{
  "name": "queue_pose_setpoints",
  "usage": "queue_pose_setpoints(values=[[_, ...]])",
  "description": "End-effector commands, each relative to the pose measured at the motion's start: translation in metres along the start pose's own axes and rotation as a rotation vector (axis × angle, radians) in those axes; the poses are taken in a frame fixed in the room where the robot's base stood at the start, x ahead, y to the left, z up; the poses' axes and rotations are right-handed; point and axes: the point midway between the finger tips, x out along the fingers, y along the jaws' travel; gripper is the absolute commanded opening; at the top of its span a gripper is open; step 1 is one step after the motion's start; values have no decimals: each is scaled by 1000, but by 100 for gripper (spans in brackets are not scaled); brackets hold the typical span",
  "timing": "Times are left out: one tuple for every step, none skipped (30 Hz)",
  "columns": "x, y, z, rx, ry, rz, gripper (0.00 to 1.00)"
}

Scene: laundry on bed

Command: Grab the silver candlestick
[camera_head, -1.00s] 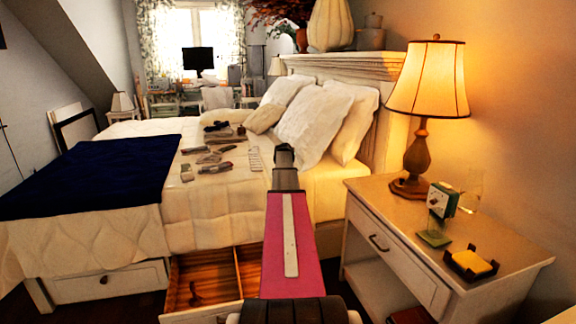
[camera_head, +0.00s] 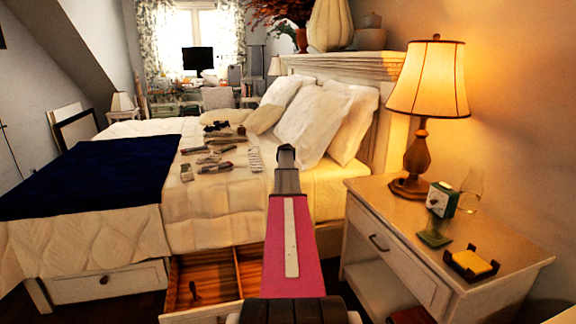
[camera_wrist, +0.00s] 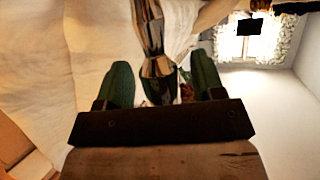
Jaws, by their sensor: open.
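In the wrist view, a shiny silver candlestick (camera_wrist: 153,38) comes down from the top edge, its dark-banded narrower part lying between the fingers. My gripper (camera_wrist: 161,64) is open, with one green finger on each side of it. A gap shows on both sides, so the fingers do not look closed on it. The picture looks upside down. In the head view my arm reaches over the bed (camera_head: 212,212), and the arm's end (camera_head: 286,157) appears beside the pillows. I cannot make out the candlestick there.
Several small items (camera_head: 210,158) lie on the bed left of my arm. Pillows (camera_head: 312,120) lean at the headboard. An open drawer (camera_head: 205,280) is below the bed. A nightstand (camera_head: 400,205) with a lit lamp (camera_head: 428,80) stands to the right.

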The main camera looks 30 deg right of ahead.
Motion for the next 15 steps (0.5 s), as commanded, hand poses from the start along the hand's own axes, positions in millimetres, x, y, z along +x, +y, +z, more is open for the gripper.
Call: queue_pose_setpoints(values=[[1, 0, 0, 0, 0, 0, 62], [1, 0, 0, 0, 0, 0, 62], [0, 0, 0, 0, 0, 0, 62], [0, 0, 0, 0, 0, 0, 62], [0, 0, 0, 0, 0, 0, 62], [0, 0, 0, 0, 0, 0, 56], [0, 0, 0, 0, 0, 0, 46], [0, 0, 0, 0, 0, 0, 36], [0, 0, 0, 0, 0, 0, 23], [0, 0, 0, 0, 0, 0, 13], [0, 0, 0, 0, 0, 0, 4], [0, 0, 0, 0, 0, 0, 0], [0, 0, 0, 0, 0, 0, 0], [0, 0, 0, 0, 0, 0, 0], [0, 0, 0, 0, 0, 0, 0]])
